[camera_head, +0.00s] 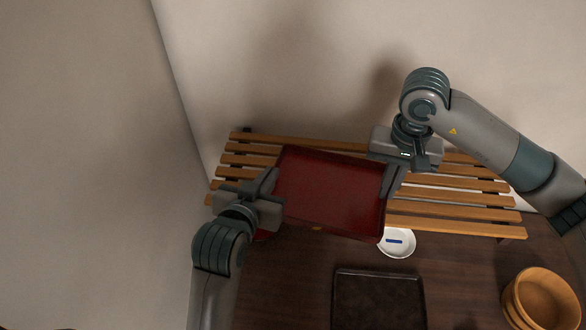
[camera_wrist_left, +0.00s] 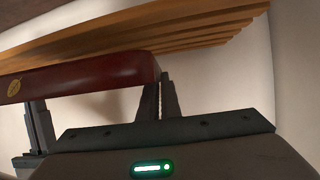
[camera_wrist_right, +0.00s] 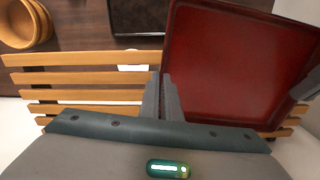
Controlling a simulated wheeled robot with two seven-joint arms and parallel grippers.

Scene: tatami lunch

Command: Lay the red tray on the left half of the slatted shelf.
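The red tray (camera_head: 330,192) is over the left and middle part of the slatted shelf (camera_head: 455,222), turned a little and reaching past its front edge. In the left wrist view the tray (camera_wrist_left: 85,78) shows side-on, with the shelf slats (camera_wrist_left: 190,30) beyond it and apparently a gap between. My right gripper (camera_head: 392,182) is shut on the tray's right rim, one finger on each side; the right wrist view shows the tray (camera_wrist_right: 225,65) too. My left gripper (camera_head: 270,185) is at the tray's left edge, its fingers (camera_wrist_left: 105,112) spread apart. Its contact with the tray is unclear.
A white dish (camera_head: 397,250) with a blue mark, a dark tray (camera_head: 378,300) and wooden bowls (camera_head: 543,298) are on the dark table (camera_head: 460,270). Walls stand behind and left of the shelf.

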